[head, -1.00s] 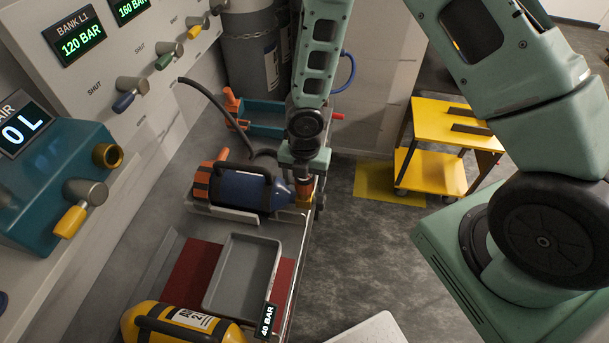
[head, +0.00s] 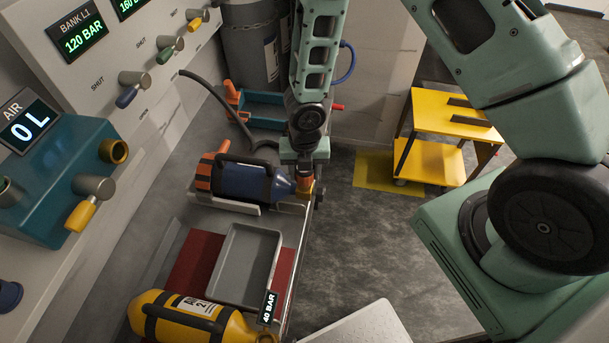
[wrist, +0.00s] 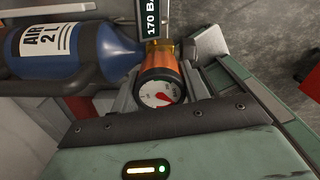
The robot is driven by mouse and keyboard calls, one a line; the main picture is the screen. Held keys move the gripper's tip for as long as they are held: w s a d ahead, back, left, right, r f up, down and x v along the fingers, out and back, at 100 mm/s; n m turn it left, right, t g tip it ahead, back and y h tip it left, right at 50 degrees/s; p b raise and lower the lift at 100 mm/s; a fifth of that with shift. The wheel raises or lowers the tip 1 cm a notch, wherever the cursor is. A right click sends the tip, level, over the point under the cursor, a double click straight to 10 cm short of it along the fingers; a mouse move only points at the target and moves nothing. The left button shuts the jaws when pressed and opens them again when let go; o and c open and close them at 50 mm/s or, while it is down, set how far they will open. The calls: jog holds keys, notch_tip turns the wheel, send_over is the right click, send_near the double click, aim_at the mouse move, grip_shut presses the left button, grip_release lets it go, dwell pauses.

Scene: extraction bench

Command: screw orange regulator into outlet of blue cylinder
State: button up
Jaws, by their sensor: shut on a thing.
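The blue cylinder (head: 243,183) lies on its side in a grey cradle on the bench, its neck pointing right. In the wrist view the blue cylinder (wrist: 75,50) carries a white AIR label. The orange regulator (wrist: 158,75), with a round white gauge on its face, is at the brass outlet (wrist: 157,46) of the cylinder. It appears to meet the outlet, but I cannot tell how far it is threaded. My gripper (head: 304,180) is shut on the regulator, beside the cylinder's neck. In the head view my gripper mostly hides the regulator.
A grey tray (head: 245,265) and a yellow cylinder (head: 185,318) with a 40 BAR tag are nearer on the bench. A teal AIR box (head: 65,185) stands left. A teal tray (head: 262,110) lies behind. A yellow cart (head: 430,160) stands on the floor at right.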

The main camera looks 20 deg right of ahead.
jog(key=m+b, duration=0.1)
jog(key=m, duration=0.2)
jog(key=m+b, duration=0.1)
jog(key=m, duration=0.3)
jog(key=shift+f+m, duration=0.2)
jog(key=shift+m, duration=0.1)
jog(key=m+b, duration=0.1)
jog(key=m, duration=0.6)
jog(key=m+b, duration=0.1)
jog(key=m, duration=0.3)
jog(key=shift+m, duration=0.4)
jog(key=m, duration=0.5)
jog(key=shift+r, duration=0.15)
jog(key=o, duration=1.1)
